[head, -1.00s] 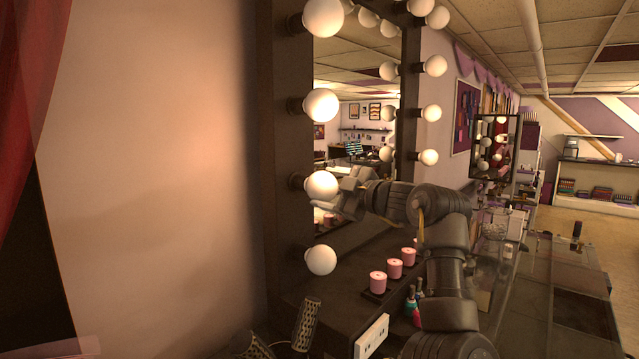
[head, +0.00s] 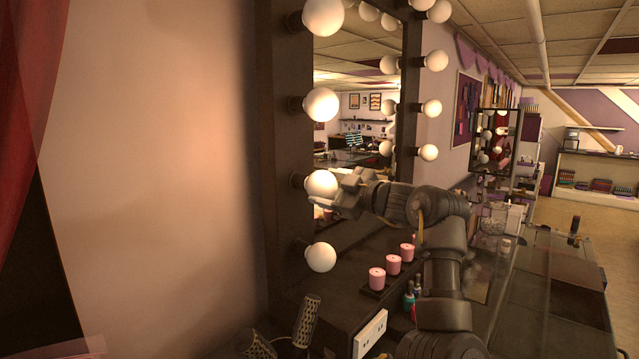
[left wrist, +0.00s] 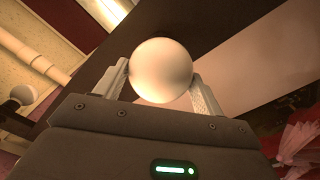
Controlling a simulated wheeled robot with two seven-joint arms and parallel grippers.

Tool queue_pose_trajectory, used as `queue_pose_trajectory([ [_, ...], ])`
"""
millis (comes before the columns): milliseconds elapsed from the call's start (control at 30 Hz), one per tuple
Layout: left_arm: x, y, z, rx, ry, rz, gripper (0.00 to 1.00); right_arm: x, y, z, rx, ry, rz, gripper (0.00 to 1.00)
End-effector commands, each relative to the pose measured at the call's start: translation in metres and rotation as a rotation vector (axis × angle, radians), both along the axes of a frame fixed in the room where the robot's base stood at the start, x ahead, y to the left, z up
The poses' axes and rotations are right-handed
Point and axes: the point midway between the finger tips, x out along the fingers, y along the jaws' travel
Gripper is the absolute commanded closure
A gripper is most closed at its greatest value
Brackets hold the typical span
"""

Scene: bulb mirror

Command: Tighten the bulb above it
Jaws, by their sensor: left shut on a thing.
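A column of round white bulbs runs down the mirror's left frame. My left gripper (head: 338,192) reaches in front of the mirror to the second bulb from the bottom (head: 318,182). In the left wrist view this bulb (left wrist: 160,70) sits between the two fingers of the left gripper (left wrist: 161,86), which are shut on its sides. The lowest bulb (head: 321,257) is below it, and another bulb (head: 322,104) is above it; both are clear of the gripper. The base of the held bulb is hidden in the wrist view. My right gripper is not in view.
The dark mirror frame (head: 287,140) stands against the wall. Three pink candles (head: 393,265) on a dark tray, small bottles (head: 409,299) and a white socket box (head: 370,333) are below my arm. A perforated cylinder (head: 307,322) stands at the bottom. Open room lies right.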

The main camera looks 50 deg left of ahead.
Motion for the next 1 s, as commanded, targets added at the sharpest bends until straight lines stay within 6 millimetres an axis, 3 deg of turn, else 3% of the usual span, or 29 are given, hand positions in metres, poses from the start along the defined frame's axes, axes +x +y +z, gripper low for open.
queue_pose_trajectory([
  [33, 0.001, 0.000, 0.009, 0.010, 0.013, -0.003, 0.65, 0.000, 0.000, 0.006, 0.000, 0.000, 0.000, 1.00],
  [633, 0.001, 0.000, 0.009, -0.014, 0.234, -0.003, 0.65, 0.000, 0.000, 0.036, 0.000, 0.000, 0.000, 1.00],
  [1000, 0.001, 0.000, 0.007, -0.020, 0.286, -0.003, 0.65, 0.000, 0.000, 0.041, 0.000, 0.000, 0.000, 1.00],
])
